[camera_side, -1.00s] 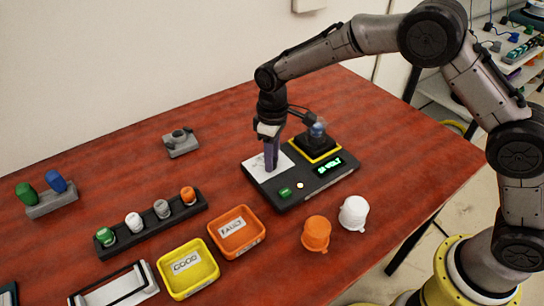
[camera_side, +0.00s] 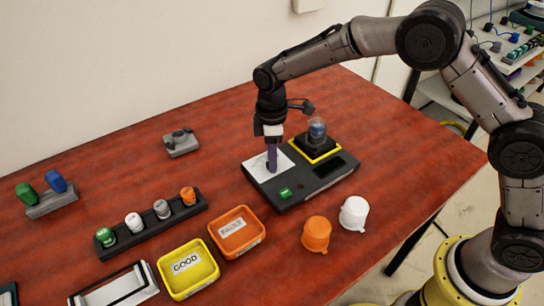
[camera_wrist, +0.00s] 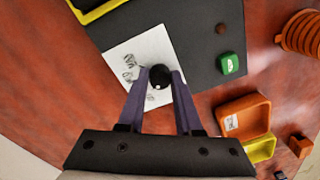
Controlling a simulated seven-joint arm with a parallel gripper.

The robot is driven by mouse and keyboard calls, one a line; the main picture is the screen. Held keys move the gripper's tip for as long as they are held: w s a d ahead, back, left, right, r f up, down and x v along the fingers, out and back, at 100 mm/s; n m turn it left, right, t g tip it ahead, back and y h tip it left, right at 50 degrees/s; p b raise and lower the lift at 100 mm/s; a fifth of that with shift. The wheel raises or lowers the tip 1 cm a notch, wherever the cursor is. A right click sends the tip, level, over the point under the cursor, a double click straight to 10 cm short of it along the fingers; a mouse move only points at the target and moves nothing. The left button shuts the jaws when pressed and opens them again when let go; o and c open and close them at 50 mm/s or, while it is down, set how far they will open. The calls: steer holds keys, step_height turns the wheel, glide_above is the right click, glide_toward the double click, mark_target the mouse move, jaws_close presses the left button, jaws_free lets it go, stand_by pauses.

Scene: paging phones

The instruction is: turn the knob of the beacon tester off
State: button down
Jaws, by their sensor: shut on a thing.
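The beacon tester (camera_side: 312,187) is a dark grey box on the red table, also showing in the wrist view (camera_wrist: 195,30). Its display (camera_side: 329,166) is dark. Its small round lamp (camera_wrist: 221,29) is dull brown, and a green block (camera_wrist: 230,63) is near it. A beacon with a blue core and clear dome (camera_side: 317,129) stands in the yellow-edged socket. The black knob (camera_wrist: 160,77) sits on a white marked plate (camera_wrist: 125,58). My gripper (camera_side: 272,165) points down, its purple fingers shut on the knob. In the side view the fingers hide the knob.
In front stand an orange cap (camera_side: 316,232), a white cap (camera_side: 354,212), an orange FAULT tray (camera_side: 258,240) and a yellow GOOD tray (camera_side: 212,283). A dark rack (camera_side: 152,226) with several coloured beacons is at left.

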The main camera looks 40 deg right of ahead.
steer(key=shift+w+r, duration=0.1)
steer(key=c, duration=0.6)
jaws_free()
step_height(320, 180, up, 14)
steer(key=shift+w+d+f, duration=0.1)
steer(key=shift+f, duration=0.05)
